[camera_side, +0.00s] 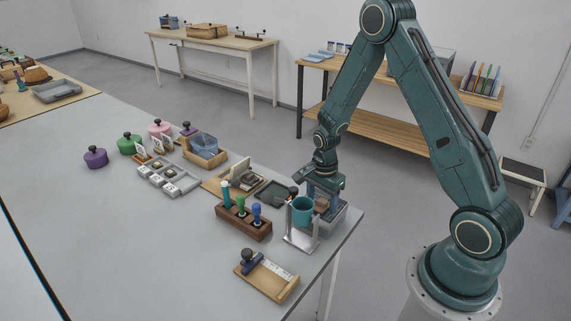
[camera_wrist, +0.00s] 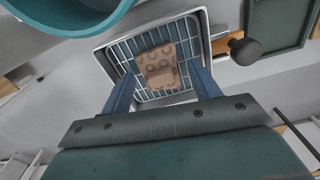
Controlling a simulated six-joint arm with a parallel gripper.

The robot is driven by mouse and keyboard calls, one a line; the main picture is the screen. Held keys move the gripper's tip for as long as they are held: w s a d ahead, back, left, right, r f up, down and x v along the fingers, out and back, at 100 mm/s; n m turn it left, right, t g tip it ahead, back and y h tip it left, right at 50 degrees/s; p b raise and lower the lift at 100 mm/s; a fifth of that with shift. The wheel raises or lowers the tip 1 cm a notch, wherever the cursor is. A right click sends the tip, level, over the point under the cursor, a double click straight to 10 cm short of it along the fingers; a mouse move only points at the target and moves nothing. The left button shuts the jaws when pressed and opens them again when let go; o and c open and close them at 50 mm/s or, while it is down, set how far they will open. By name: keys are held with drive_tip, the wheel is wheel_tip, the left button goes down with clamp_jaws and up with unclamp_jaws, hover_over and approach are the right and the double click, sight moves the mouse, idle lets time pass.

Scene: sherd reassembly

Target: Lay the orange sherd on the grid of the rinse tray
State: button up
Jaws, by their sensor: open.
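The sherd (camera_wrist: 157,62) is tan-orange with round stamped marks. In the wrist view it lies on the wire grid of the rinse tray (camera_wrist: 190,24), near the grid's middle. My gripper (camera_wrist: 161,72) is open above the tray, its two blue fingers apart on either side of the sherd's near end. I see no finger touching the sherd. In the side view my gripper (camera_side: 322,190) points down over the rinse tray (camera_side: 337,217), and the sherd (camera_side: 321,204) shows as a small brown patch beneath it.
A teal cup (camera_side: 302,212) on a metal stand is close beside the tray; its rim also shows in the wrist view (camera_wrist: 112,22). A dark tray (camera_side: 272,192) and a wooden rack of coloured-handled tools (camera_side: 243,224) stand nearby. The table's left front is clear.

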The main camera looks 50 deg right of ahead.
drive_tip(key=shift+r, duration=0.2)
wheel_tip(320, 180, up, 12)
idle(0.9)
drive_tip(key=shift+a, duration=0.15)
idle(0.3)
wheel_tip(320, 180, up, 13)
drive_tip(key=n+t, duration=0.3)
drive_tip(key=n, duration=0.6)
hover_over(321, 202)
drive_tip(key=s+a, duration=0.6)
drive_tip(key=a, duration=0.1)
drive_tip(key=s+a+r+n+t, duration=0.1)
drive_tip(key=s+a+r+n, duration=0.2)
drive_tip(key=s+n, duration=0.2)
drive_tip(key=s+a+r+n+t, duration=0.1)
drive_tip(key=s+a+r+n, duration=0.2)
drive_tip(key=s+n, duration=0.2)
drive_tip(key=s, duration=0.2)
drive_tip(key=shift+s+t, duration=0.3)
drive_tip(key=shift+s, duration=0.1)
